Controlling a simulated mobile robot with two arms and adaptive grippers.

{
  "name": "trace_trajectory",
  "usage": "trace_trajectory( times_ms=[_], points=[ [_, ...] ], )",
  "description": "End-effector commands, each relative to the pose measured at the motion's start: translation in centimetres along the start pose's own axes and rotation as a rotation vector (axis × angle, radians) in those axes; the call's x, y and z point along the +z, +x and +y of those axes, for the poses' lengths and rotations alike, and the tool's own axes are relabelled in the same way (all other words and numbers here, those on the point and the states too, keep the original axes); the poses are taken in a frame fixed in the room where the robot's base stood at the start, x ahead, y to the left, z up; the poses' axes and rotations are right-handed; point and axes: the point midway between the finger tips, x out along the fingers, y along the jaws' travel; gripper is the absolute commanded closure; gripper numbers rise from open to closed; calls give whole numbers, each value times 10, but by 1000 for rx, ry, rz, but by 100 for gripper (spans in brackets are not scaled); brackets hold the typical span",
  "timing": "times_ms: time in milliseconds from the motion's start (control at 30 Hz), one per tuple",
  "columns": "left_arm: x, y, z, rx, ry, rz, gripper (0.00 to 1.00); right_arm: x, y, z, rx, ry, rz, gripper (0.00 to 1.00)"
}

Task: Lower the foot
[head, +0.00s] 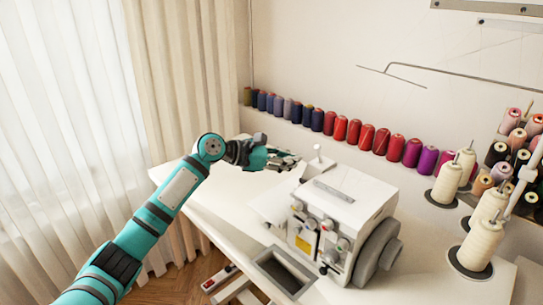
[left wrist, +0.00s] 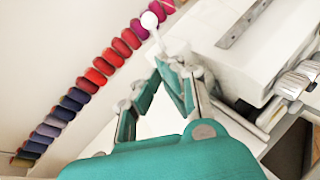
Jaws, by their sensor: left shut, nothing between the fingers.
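The white sewing machine (head: 342,215) stands on the white table, with dials on its front and a handwheel on its right. A white lever with a round knob (head: 318,152) rises at its back left corner. The knob also shows in the left wrist view (left wrist: 149,20), just beyond the fingertips. My left gripper (head: 296,159) is shut and empty, just left of the lever; I cannot tell whether it touches it. In the left wrist view the teal fingers (left wrist: 162,68) come together beside the machine body (left wrist: 240,45). I cannot make out the presser foot itself.
A row of coloured thread spools (head: 340,128) lines the wall behind. Cream thread cones (head: 480,245) stand right of the machine, with a rack of spools (head: 518,135) beyond. The tabletop (head: 215,200) left of the machine is clear. A dark rectangular recess (head: 283,270) lies in front.

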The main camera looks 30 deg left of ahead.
Motion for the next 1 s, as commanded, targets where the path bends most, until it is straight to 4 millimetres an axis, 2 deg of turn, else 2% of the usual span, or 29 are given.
trace_trajectory(
  times_ms=[33, 200, 667, 1000],
  points=[
    [12, 4, 2, 3, 3, -5, 100, 1, -4, 0, 0, 0, -2, 83],
    [22, 16, 2, 3, 2, -3, 100, 4, -7, -2, -2, -1, -7, 83],
    [24, 20, 1, 3, 1, -2, 100, 7, -8, -13, -16, -2, -13, 83],
    [29, 17, 2, -14, -17, 34, 100, 4, -34, -10, -13, -2, -12, 83]
  ],
)
